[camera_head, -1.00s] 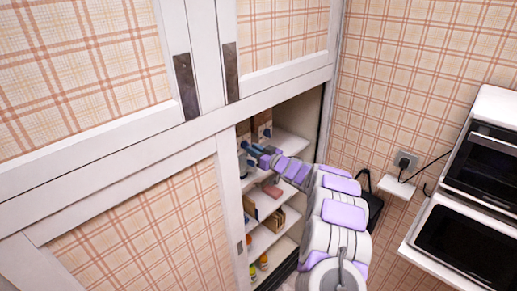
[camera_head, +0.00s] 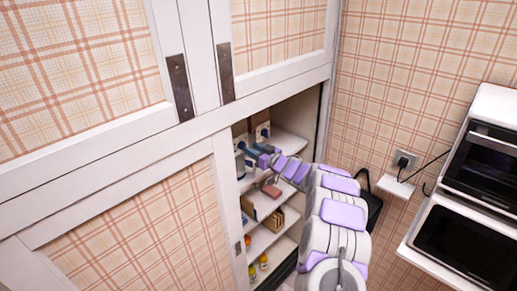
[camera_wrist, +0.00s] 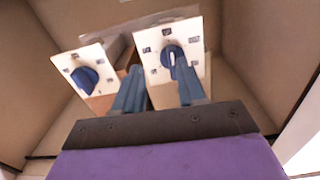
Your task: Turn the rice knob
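Two white dial panels with blue knobs sit inside the cupboard. In the wrist view, the left knob (camera_wrist: 85,78) and the right knob (camera_wrist: 172,54) each stand on a square panel ringed by small dark marks. The marks are too small to read, so I cannot tell which knob is the rice knob. My gripper (camera_wrist: 158,68) has its two blue fingers apart with nothing between them. Its right finger overlaps the lower part of the right knob; contact cannot be told. In the head view, my gripper (camera_head: 250,153) reaches into the cupboard near the panels (camera_head: 262,131).
Cupboard shelves (camera_head: 286,217) below my gripper hold a reddish block (camera_head: 271,190), brown boxes (camera_head: 265,208) and small yellow-capped items. A closed plaid door (camera_head: 140,225) is at the left.

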